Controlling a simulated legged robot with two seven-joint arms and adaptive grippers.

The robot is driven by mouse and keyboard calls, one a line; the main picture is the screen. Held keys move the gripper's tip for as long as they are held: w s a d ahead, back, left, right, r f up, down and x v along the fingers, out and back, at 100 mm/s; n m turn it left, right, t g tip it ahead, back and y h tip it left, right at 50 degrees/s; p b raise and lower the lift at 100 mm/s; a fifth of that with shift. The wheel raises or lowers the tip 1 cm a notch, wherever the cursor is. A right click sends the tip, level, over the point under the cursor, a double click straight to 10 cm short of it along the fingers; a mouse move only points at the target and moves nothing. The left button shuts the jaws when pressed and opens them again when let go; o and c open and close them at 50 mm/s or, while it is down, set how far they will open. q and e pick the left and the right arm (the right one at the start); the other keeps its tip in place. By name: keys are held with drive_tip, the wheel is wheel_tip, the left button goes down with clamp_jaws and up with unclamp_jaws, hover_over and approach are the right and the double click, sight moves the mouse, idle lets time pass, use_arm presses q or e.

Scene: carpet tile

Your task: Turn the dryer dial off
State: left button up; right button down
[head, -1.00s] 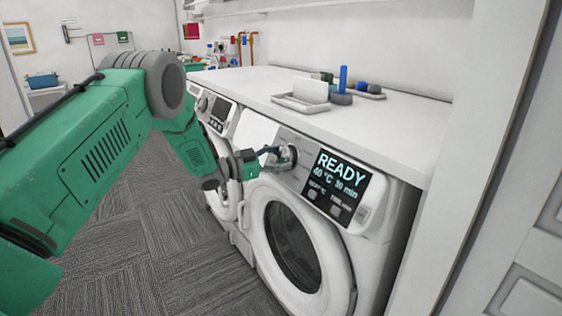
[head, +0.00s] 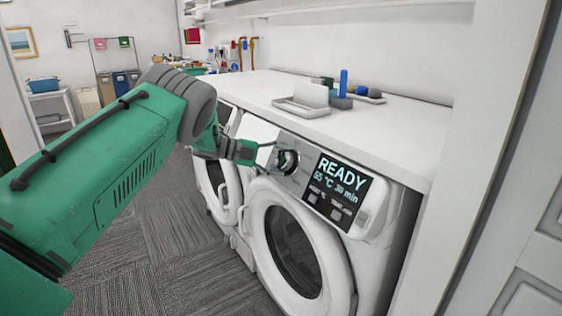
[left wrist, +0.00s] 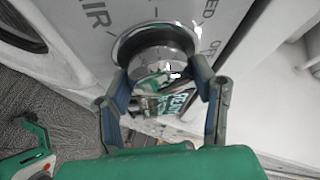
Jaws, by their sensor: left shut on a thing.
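The dryer (head: 373,228) is the nearer white front-loading machine. Its black display (head: 338,183) reads READY with 55 °C and a time in minutes. A round metallic dial (head: 288,161) sits on its panel left of the display. My left gripper (head: 277,156) reaches it from the left and is shut on it. In the left wrist view, the two fingers of my left gripper (left wrist: 160,80) lie on either side of the shiny dial (left wrist: 152,58). Lettering around it includes AIR on the left; the other words are partly cut off. My right gripper is not in view.
A second white machine (head: 216,187) stands left of the dryer. A white counter (head: 400,120) above carries a tray (head: 300,107) and small items. A white wall edge (head: 470,150) stands close on the right. Carpet floor (head: 190,250) in front is clear.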

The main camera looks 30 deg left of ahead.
use_arm(q)
drive_tip(key=m+g+y, duration=0.1)
drive_tip(key=m+g, duration=0.1)
drive_tip(key=m, duration=0.1)
drive_tip(key=shift+s+f+m+p, duration=0.1)
drive_tip(key=shift+m+p, duration=0.3)
drive_tip(key=shift+m+g+y+p, duration=0.55)
drive_tip(key=shift+m+y, duration=0.15)
drive_tip(key=shift+m, duration=0.9)
drive_tip(key=o, duration=1.2)
drive_tip(key=shift+c, duration=0.2)
drive_tip(key=shift+a, duration=0.1)
